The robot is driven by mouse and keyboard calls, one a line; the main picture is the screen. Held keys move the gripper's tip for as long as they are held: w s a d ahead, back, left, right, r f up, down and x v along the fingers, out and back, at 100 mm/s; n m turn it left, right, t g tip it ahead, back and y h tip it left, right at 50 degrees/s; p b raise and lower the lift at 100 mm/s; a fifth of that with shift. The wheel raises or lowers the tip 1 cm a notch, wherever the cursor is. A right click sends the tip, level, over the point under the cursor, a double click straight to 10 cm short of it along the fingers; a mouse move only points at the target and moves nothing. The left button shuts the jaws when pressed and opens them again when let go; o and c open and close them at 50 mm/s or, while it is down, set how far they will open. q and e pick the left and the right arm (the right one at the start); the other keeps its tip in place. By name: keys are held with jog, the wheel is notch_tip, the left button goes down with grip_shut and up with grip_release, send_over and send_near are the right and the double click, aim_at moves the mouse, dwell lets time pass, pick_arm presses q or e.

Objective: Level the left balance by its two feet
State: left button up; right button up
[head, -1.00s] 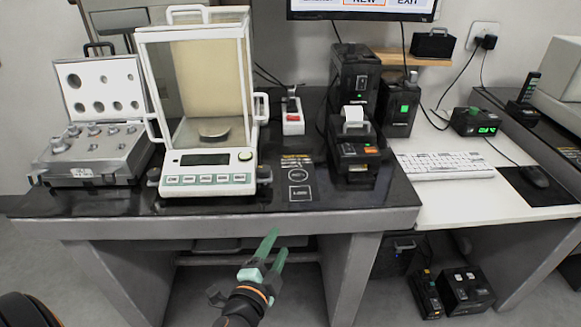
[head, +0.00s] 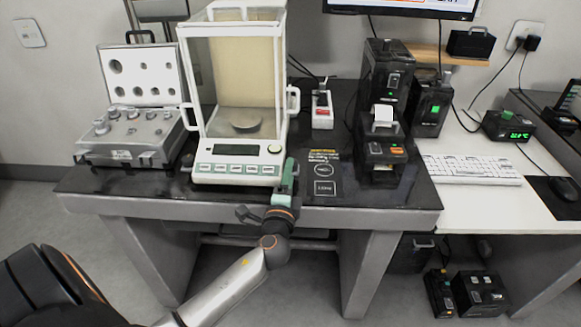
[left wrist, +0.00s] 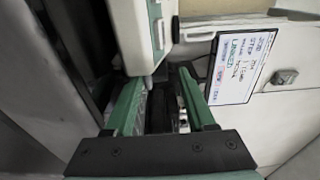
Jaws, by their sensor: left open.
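The left balance (head: 238,150) is a white instrument with a glass draft shield, a pan inside and a dark display. A dark foot knob (head: 187,161) shows at its front left corner. The front right foot is hidden behind my left gripper (head: 287,172). That gripper's green fingers point up at the front right corner of the balance. In the left wrist view the open green fingers (left wrist: 162,88) are spread, with the balance's white and green housing (left wrist: 150,35) just beyond them. A pale stub shows near the left fingertip; I cannot tell contact. My right gripper is not in view.
An open case of weights (head: 130,135) stands left of the balance on the dark tabletop (head: 400,195). A small printer (head: 383,150) and black boxes stand right. A red-switched power strip (head: 322,108) is behind. The front tabletop right of the balance is mostly clear.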

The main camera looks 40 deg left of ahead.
pick_arm(q)
jog(key=shift+x, duration=1.25)
jog(key=shift+c, duration=0.2)
grip_shut()
